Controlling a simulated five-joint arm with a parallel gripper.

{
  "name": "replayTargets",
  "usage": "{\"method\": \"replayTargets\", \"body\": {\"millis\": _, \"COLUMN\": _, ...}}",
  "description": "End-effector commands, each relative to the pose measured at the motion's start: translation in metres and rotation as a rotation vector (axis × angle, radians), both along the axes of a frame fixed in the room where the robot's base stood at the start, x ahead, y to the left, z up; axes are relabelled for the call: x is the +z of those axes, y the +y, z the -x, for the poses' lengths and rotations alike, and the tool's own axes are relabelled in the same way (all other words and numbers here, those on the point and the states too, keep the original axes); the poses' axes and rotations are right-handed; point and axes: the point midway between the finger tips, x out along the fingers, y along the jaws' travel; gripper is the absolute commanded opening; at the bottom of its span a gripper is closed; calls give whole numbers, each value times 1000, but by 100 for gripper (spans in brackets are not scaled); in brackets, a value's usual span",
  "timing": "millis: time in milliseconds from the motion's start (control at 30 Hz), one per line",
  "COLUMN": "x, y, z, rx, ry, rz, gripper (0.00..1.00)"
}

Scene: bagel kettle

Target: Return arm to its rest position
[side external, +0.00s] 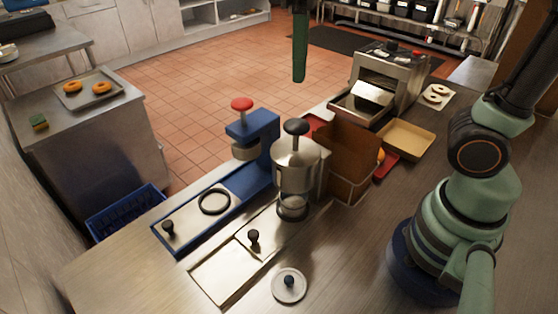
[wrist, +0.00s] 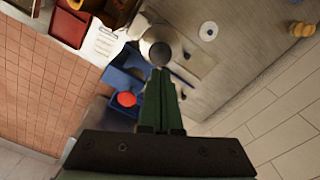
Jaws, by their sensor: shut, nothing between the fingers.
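My gripper (side external: 299,78) hangs in from the top edge of the side view as a narrow green piece, apart from everything and above the far side of the counter. In the wrist view its two green fingers (wrist: 160,74) lie together with nothing between them. The metal kettle (side external: 296,165) with a black knob stands on the counter, lower than my gripper. It also shows in the wrist view (wrist: 160,45), just past the fingertips. The blue press (side external: 252,140) with a red knob stands beside the kettle. Most of my arm's upper part is out of the side view.
A brown box (side external: 345,160), a tan tray (side external: 408,138) and a metal toaster-like machine (side external: 388,80) stand on the counter. A round white lid (side external: 289,286) lies near the front. A side table at left holds a tray (side external: 90,88) with bagels. Open tiled floor lies behind.

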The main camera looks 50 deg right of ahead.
Motion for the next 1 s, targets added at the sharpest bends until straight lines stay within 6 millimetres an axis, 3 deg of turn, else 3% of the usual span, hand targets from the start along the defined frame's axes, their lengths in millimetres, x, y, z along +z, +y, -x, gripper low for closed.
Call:
{"method": "replayTargets", "body": {"millis": 267, "x": -6, "y": -9, "z": 0, "rx": -45, "ry": -39, "rz": -12, "gripper": 0}}
{"method": "replayTargets", "body": {"millis": 700, "x": -63, "y": -82, "z": 0, "rx": -463, "ry": -426, "rz": -116, "gripper": 0}}
{"method": "replayTargets", "body": {"millis": 1000, "x": -71, "y": -91, "z": 0, "rx": -517, "ry": -482, "rz": -129, "gripper": 0}}
